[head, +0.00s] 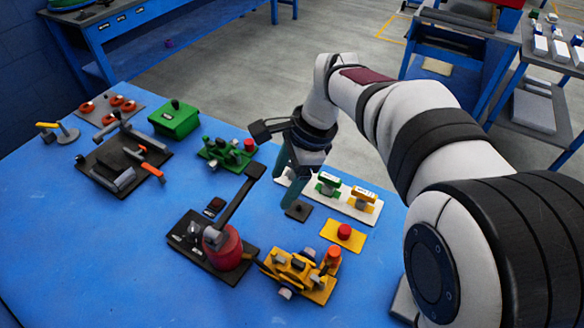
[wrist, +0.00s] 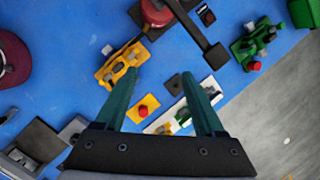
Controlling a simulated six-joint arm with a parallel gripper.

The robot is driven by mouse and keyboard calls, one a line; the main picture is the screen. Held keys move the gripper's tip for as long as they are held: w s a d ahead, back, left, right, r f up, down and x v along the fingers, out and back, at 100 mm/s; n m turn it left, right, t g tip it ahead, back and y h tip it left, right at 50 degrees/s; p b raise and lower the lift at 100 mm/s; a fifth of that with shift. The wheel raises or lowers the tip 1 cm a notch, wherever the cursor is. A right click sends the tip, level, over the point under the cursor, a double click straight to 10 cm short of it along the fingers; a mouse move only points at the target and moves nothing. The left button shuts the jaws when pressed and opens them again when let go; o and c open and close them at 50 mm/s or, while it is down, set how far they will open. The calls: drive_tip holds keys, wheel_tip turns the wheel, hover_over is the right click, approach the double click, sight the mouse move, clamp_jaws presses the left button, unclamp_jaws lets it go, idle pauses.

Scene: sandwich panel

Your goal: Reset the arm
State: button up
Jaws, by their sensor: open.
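My arm reaches in from the right in the head view, with my gripper (head: 287,178) above the blue table (head: 110,245). The two teal fingers point down over the area near a small dark square plate (head: 298,210) and a white panel (head: 356,208). In the wrist view my gripper (wrist: 163,92) has its fingers spread wide apart with nothing between them. Beyond and below the fingers lie a yellow plate with a red button (wrist: 143,110) and the white panel, which one finger partly hides.
A red cylinder device with a long black lever (head: 222,246), a yellow device (head: 300,272), a green device (head: 228,153) and a green box (head: 175,119) stand around my gripper. A black tray with tools (head: 125,163) is at the left. The table's front left is clear.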

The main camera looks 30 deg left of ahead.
drive_tip(key=shift+d, duration=0.1)
drive_tip(key=s+d+r+n+t, duration=0.1)
drive_tip(key=s+d, duration=0.3)
drive_tip(key=d, duration=0.7)
drive_tip(key=s+d+r+n, duration=0.1)
drive_tip(key=s+d, duration=0.3)
drive_tip(key=d, duration=0.7)
drive_tip(key=s+d+f+n+h, duration=0.1)
drive_tip(key=s+d+f, duration=0.2)
drive_tip(key=s+d, duration=0.2)
drive_tip(key=s, duration=0.3)
drive_tip(key=shift+s+d+f, duration=0.2)
drive_tip(key=shift+s+d, duration=0.05)
drive_tip(key=shift+s, duration=0.15)
drive_tip(key=shift+o, duration=0.3)
